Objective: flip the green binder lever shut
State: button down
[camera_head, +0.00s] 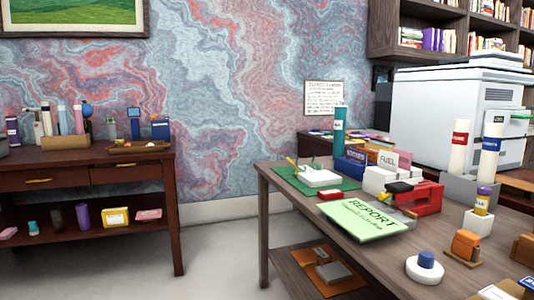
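A small white device (319,177) sits on a green mat (345,186) at the back left of the desk. A green booklet marked REPORT (362,219) lies flat on the desk in front of the mat. My gripper is not in view.
A red device (427,198), white and blue boxes and upright tubes crowd the desk (330,237) around the booklet. A white knob with a blue top (425,267) and an orange item (465,245) stand at the right. Open floor (222,262) lies left of the desk.

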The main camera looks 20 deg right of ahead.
aim_at(289, 159)
jog(key=z, duration=0.25)
jog(key=i, duration=1.1)
jog(key=z, duration=0.45)
